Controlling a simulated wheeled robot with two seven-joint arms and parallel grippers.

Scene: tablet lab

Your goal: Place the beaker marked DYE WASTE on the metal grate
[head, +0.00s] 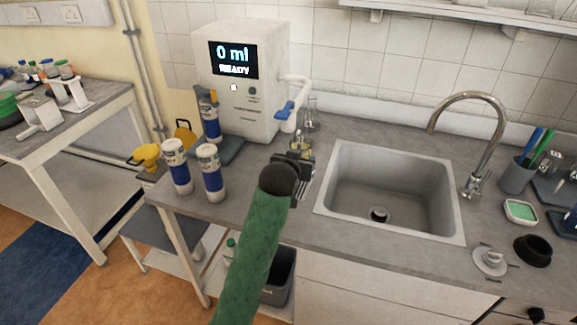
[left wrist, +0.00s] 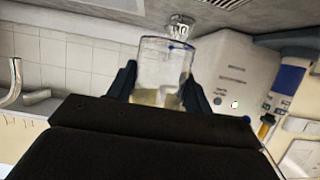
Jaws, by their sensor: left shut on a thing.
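My left gripper (head: 297,162) is shut on a clear beaker (left wrist: 162,72), with one dark finger on each side of it in the left wrist view. The beaker holds some yellowish liquid. In the head view the beaker (head: 300,148) shows only in part beyond the gripper, and no DYE WASTE marking is readable. A dark slatted surface at the top edge of the left wrist view looks like the metal grate (left wrist: 228,3), mostly cut off. In the head view my arm and gripper hide much of the counter there. My right gripper is not in view.
A white dispenser (head: 262,110) stands behind, with a glass flask (head: 313,110) at its right. White-and-blue bottles (head: 211,175) stand left of my gripper. The sink (head: 395,190) and tap (head: 478,120) are to the right. A bin (head: 280,275) is below the counter.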

